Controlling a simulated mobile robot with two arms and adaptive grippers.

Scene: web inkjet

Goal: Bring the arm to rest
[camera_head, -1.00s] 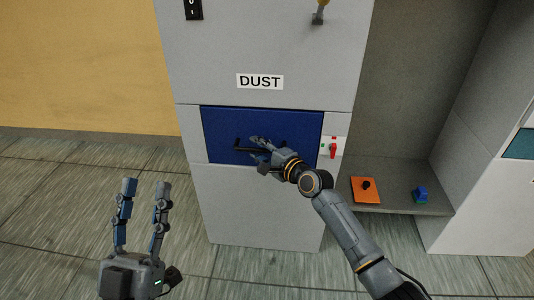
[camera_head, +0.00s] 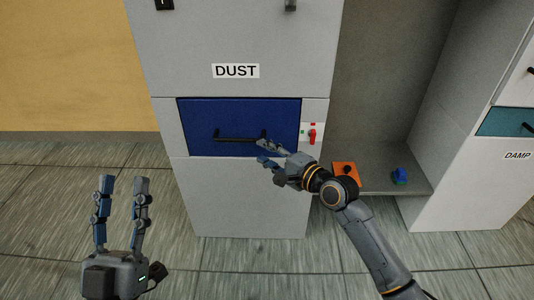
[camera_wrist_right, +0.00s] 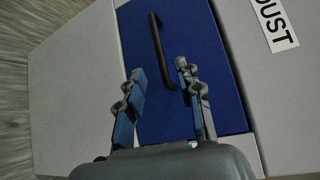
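My right gripper (camera_head: 264,152) is in front of the blue drawer (camera_head: 196,140) of the cabinet labelled DUST, near the right end of its black handle (camera_head: 240,138). In the right wrist view my right gripper (camera_wrist_right: 160,75) has its fingers spread and nothing between them. The handle (camera_wrist_right: 160,48) lies beyond the fingertips there, with the drawer (camera_wrist_right: 215,55) behind. The drawer front looks flush with the cabinet. My left gripper (camera_head: 123,182) points up at the lower left, open and empty, away from the cabinet.
A red switch (camera_head: 312,136) is on the panel right of the drawer. An orange block with a black knob (camera_head: 346,169) and a blue-green object (camera_head: 399,175) sit on the low grey shelf (camera_head: 385,188). A cabinet labelled DAMP (camera_head: 465,175) stands right. Floor at left is clear.

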